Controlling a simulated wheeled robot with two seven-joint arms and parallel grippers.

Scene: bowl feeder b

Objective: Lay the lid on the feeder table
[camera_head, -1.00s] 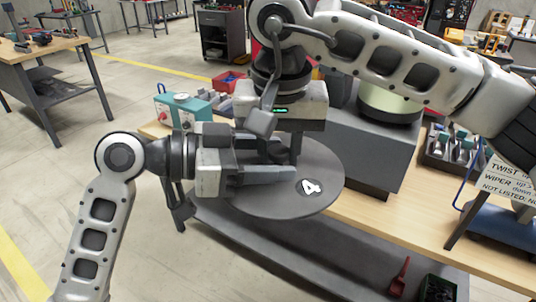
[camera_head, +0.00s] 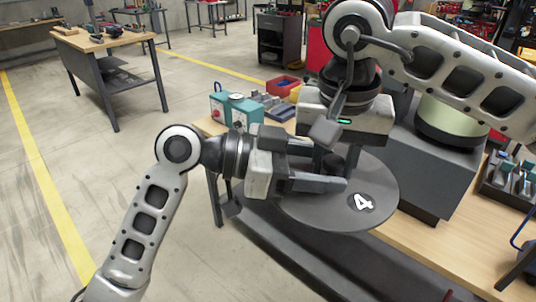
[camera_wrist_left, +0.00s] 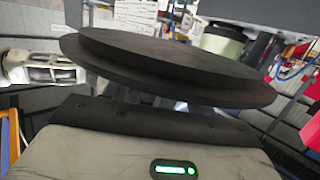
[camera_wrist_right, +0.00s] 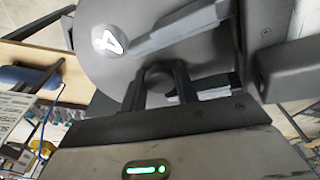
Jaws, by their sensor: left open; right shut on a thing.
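The lid is a dark grey round disc (camera_head: 335,207) with a white 4 on top, roughly level, in the head view. It overlaps the front left edge of the wooden feeder table (camera_head: 432,243). My right gripper (camera_head: 336,163) points down and is shut on the lid's knob, partly hidden by my left gripper. The right wrist view shows the lid (camera_wrist_right: 100,75) below its fingers. My left gripper (camera_head: 330,172) is open, reaching across the lid's left part. The left wrist view shows the lid's edge (camera_wrist_left: 165,70) in front. Contact between left fingers and lid cannot be told.
A grey machine housing with a pale green bowl (camera_head: 450,118) stands behind the lid to the right. A teal box (camera_head: 240,112) and a red bin (camera_head: 283,86) sit at the table's far left. A dark shelf (camera_head: 330,268) lies below.

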